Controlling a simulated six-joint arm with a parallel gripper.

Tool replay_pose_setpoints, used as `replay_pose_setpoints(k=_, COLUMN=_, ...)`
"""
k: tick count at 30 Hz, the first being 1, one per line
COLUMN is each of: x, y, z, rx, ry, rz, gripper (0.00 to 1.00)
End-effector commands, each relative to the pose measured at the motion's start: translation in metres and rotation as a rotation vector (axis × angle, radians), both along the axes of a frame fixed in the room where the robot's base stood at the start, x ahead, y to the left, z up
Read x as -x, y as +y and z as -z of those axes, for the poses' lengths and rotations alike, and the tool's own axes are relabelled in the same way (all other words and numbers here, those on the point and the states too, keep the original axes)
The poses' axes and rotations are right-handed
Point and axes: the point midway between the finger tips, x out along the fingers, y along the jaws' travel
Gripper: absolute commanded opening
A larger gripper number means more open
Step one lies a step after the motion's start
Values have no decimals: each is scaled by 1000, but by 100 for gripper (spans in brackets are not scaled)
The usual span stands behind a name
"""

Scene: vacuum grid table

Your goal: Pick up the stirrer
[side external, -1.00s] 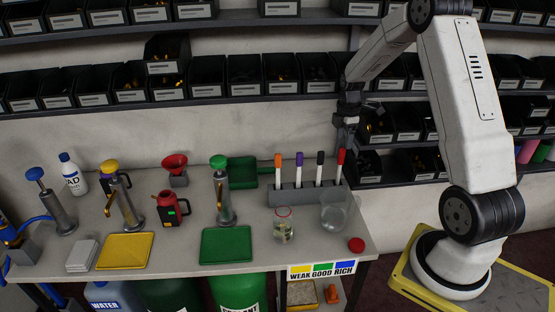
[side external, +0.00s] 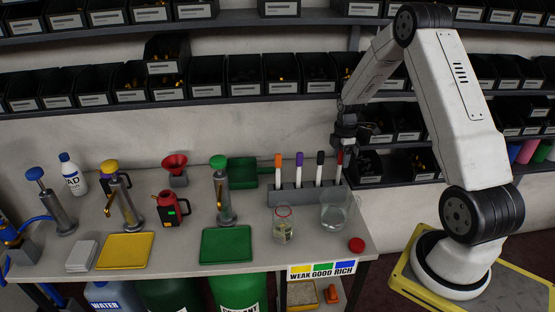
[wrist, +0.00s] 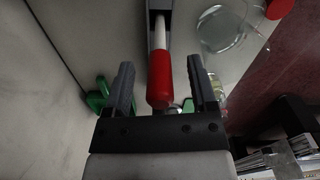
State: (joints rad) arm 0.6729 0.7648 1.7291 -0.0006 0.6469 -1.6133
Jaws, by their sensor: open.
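A grey rack (side external: 290,196) on the bench holds upright sticks with orange, purple, black and red tops. The stirrer appears to be the red-topped one (side external: 340,158), at the rack's right end; its red handle and white shaft also show in the wrist view (wrist: 160,80). My gripper (side external: 342,150) is at the red handle's top, partly hiding it. In the wrist view my open gripper (wrist: 160,66) has one finger on each side of the red handle, with gaps on both sides. The stirrer's lower end is hidden in the rack.
A small jar (side external: 284,228) is in front. Shelf bins (side external: 395,125) are close behind my gripper. Left are a green tray (side external: 227,245) and pump bottles.

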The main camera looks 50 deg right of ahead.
Motion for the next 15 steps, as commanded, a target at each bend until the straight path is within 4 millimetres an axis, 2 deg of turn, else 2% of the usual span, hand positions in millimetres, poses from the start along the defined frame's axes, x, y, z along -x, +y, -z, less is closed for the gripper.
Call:
replay_pose_setpoints(k=4, x=0, y=0, z=8, rx=0, ry=0, rz=0, gripper=73)
replay_pose_setpoints(k=15, x=0, y=0, z=8, rx=1, ry=-1, rz=0, gripper=73)
